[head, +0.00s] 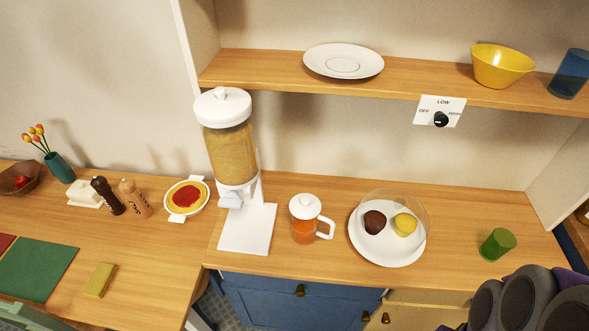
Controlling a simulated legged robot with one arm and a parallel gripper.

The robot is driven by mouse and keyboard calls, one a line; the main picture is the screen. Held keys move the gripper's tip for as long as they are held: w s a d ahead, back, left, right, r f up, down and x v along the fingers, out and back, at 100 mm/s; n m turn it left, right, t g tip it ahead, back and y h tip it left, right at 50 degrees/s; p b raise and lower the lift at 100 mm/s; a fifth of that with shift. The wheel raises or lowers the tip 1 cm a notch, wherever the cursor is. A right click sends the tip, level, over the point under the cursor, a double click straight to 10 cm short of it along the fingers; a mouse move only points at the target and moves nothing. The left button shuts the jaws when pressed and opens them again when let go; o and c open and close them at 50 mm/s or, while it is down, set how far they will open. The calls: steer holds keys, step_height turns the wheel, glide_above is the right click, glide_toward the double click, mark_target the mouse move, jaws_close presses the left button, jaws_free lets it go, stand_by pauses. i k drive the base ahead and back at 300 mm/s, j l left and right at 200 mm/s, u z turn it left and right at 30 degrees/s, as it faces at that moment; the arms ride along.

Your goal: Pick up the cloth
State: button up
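No item is plainly recognisable as a cloth. A flat dark green square (40,268) lies on the wooden counter at the far left in the head view; I cannot tell if it is a cloth or a mat. A dark red flat piece (5,242) lies beside it, cut off by the left edge of the picture. Grey rounded parts with bits of purple, likely my own arm, fill the bottom right corner. I cannot make out my gripper's fingers.
A yellow block (100,280) lies right of the green square. Shakers (135,198), a pie dish (186,197), a dispenser (226,150), an orange jug (305,220), a domed plate (388,250) and a green cup (497,243) stand along the counter. A shelf (270,70) runs above.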

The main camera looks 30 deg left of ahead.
mark_target(97, 287)
steer(key=u, duration=2.9)
steer(key=z, duration=0.9)
steer(key=i+j+z, duration=0.1)
steer(key=i+j, duration=0.4)
steer(key=j, duration=0.2)
steer(key=i+j+z, duration=0.15)
steer(key=i+j, duration=0.3)
steer(key=j, duration=0.3)
steer(key=z, duration=0.05)
